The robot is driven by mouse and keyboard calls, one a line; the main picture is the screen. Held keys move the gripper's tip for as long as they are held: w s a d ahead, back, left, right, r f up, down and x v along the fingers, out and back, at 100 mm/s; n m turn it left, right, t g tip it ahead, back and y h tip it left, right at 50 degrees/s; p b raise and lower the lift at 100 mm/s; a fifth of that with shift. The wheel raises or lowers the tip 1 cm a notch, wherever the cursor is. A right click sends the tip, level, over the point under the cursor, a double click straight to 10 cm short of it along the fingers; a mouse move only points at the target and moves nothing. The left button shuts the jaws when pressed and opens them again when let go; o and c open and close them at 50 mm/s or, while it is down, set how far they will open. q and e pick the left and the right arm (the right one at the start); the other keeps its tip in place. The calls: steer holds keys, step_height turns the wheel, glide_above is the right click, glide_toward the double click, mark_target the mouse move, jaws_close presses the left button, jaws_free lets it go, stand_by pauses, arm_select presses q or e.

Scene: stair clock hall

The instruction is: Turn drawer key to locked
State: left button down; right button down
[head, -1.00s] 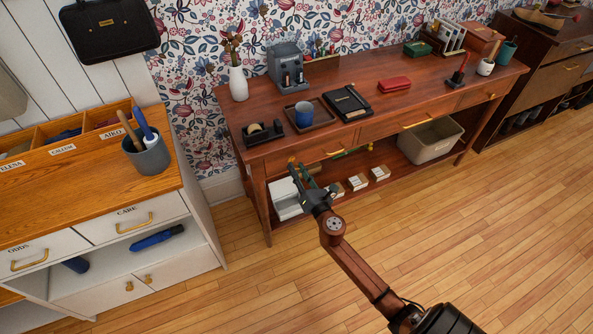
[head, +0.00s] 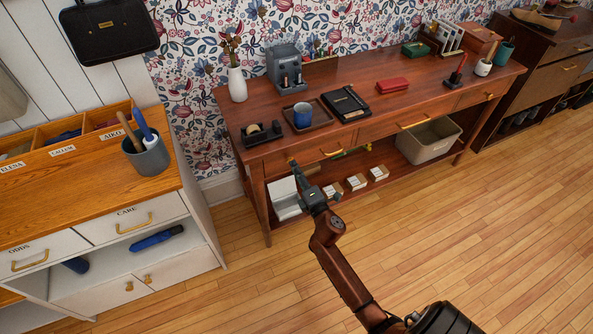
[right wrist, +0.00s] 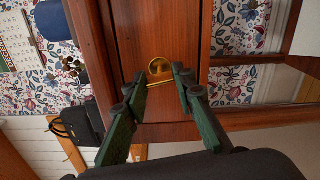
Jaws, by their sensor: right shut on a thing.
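The wooden desk's left drawer (head: 320,150) is closed. In the right wrist view its front (right wrist: 125,28) appears turned on its side, with a round brass lock and key (right wrist: 160,68) on it. My right gripper (head: 293,165) reaches up to the left end of this drawer. In the right wrist view its two dark green fingers (right wrist: 157,82) stand on either side of the brass key, shut on it. The fingers partly cover the key, and I cannot tell its exact angle. My left gripper is not in view.
The desk top (head: 225,105) holds a blue mug (head: 302,115), a tray and a black notebook (head: 345,103). Its lower shelf holds small white boxes (head: 357,182) and a bin (head: 428,140). A white cabinet (head: 200,225) stands left. The floor in front is clear.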

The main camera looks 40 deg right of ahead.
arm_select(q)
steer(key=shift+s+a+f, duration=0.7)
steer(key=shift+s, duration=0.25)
arm_select(e)
steer(key=shift+m, duration=1)
steer(key=c, duration=2)
jaws_free()
steer(key=shift+c, duration=0.2)
steer(key=o, duration=0.3)
steer(key=shift+o, duration=0.7)
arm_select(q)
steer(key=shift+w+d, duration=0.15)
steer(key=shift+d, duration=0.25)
arm_select(e)
steer(key=v, duration=1.2)
